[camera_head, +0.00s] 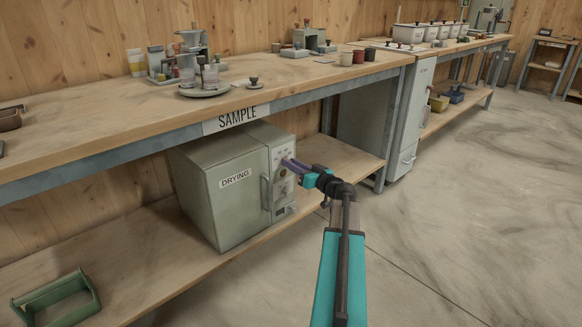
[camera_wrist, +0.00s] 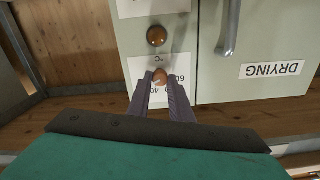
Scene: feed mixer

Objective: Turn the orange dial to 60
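The pale green drying oven (camera_head: 222,190) stands on the lower shelf under the bench. It appears upside down in the wrist view, with its "DRYING" label (camera_wrist: 272,70) at the right. An orange dial (camera_wrist: 160,76) sits on its control panel, with the printed numbers 60 and 40 beside it. My gripper (camera_wrist: 160,75) is at the panel, its purple fingers one on each side of this dial. The gap beside the dial is too small to tell whether the fingers touch it. Its pointer direction is hidden. In the head view my gripper (camera_head: 287,164) reaches the panel from the right.
A brown-orange knob (camera_wrist: 156,37) is on the same panel, close to the dial. The oven's door handle (camera_wrist: 229,28) stands out beside the panel. The bench top (camera_head: 110,130) overhangs the oven. A green crate (camera_head: 57,300) is on the shelf at left. The floor at right is clear.

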